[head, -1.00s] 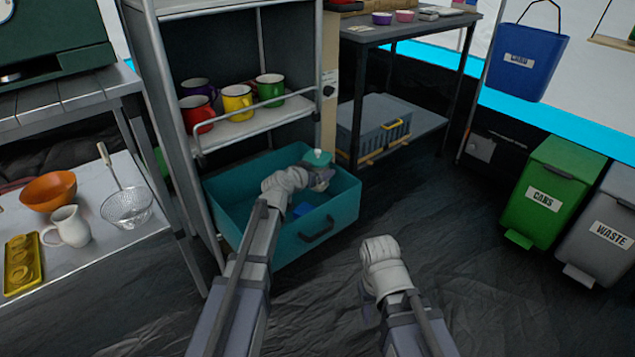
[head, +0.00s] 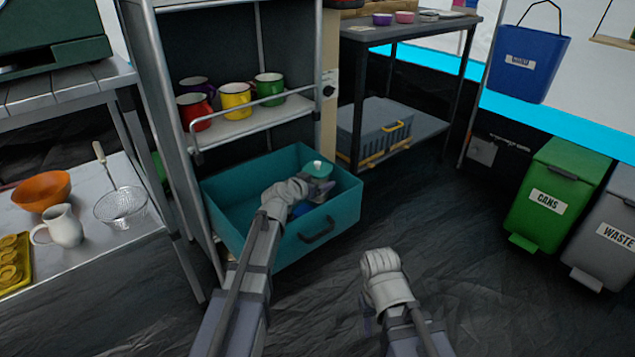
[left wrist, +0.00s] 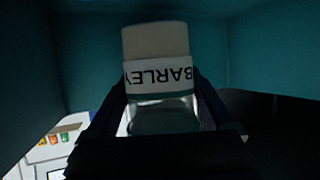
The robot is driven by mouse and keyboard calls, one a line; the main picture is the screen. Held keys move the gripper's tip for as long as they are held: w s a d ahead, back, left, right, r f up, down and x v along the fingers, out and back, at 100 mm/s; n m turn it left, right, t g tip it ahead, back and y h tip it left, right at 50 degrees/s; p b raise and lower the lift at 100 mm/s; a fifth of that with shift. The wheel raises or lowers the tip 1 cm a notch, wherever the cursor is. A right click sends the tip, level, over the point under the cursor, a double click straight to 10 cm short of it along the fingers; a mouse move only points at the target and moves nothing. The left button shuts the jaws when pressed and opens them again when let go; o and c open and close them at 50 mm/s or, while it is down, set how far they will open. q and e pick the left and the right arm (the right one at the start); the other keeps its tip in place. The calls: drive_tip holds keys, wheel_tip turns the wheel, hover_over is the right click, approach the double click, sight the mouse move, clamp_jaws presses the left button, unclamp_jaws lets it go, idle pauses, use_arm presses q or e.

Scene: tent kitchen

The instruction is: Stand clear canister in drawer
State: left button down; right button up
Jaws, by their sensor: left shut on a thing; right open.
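The clear canister (head: 318,169) has a teal lid and is inside the open teal drawer (head: 333,232), near its far right side. In the left wrist view the canister (left wrist: 158,75) shows a BARLEY label, upside down in the picture, and pale contents. My left gripper (head: 318,188) is shut on the canister, with a finger on either side of it. I cannot tell if the base touches the drawer floor. My right gripper (head: 381,268) is open and empty, over the floor in front of the drawer.
A shelf with several enamel mugs (head: 236,99) and a metal rail stands above the drawer. A table with an orange bowl (head: 42,190), a white jug (head: 62,226) and a strainer (head: 120,207) is at left. Green (head: 553,195) and grey bins stand right. The middle floor is clear.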

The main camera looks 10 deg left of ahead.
use_arm(q)
unclamp_jaws()
drive_tip(key=shift+r, duration=0.15)
drive_tip(key=shift+r+p, duration=0.4)
drive_tip(key=shift+p, duration=0.05)
drive_tip(key=p+v, duration=0.4)
drive_tip(key=v, duration=0.8)
drive_tip(key=shift+p, duration=0.35)
